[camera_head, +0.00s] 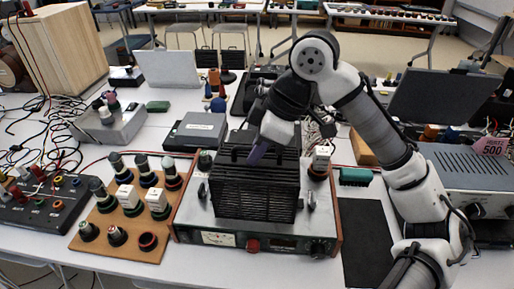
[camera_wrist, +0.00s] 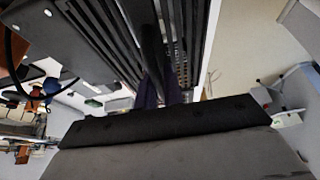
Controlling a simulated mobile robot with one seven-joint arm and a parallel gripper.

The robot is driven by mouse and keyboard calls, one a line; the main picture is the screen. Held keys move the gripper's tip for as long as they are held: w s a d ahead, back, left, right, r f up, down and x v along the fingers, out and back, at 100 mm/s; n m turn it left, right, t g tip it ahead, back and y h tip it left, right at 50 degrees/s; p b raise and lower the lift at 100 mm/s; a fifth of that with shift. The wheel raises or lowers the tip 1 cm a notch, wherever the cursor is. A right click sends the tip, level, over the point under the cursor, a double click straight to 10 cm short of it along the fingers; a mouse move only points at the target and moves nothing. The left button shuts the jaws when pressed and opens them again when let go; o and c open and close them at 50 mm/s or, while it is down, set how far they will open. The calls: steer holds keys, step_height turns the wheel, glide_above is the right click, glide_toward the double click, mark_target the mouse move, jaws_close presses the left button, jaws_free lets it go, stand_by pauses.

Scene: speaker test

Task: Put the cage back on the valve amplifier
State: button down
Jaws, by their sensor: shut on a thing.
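The cage (camera_head: 255,190) is a black slatted box. It is over the middle of the valve amplifier (camera_head: 190,213), a silver-topped unit with wooden sides and a front meter. I cannot tell whether the cage touches the amplifier's top. My gripper (camera_head: 258,153) is shut on the top of the cage, reaching in from above and behind. In the wrist view, the fingers (camera_wrist: 155,88) are against the dark slats of the cage (camera_wrist: 95,30). The cage hides the middle of the amplifier's top.
A wooden board (camera_head: 95,240) with several valves stands left of the amplifier. A white-labelled part (camera_head: 321,158) stands by the cage's right rear. A dark mat (camera_head: 368,240) lies to the right. A grey ventilated unit (camera_head: 465,168) stands farther right, and a black box (camera_head: 197,130) behind left.

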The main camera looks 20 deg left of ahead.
steer(key=shift+f, duration=0.3)
steer(key=c, duration=1.4)
jaws_free()
steer(key=shift+c, duration=0.2)
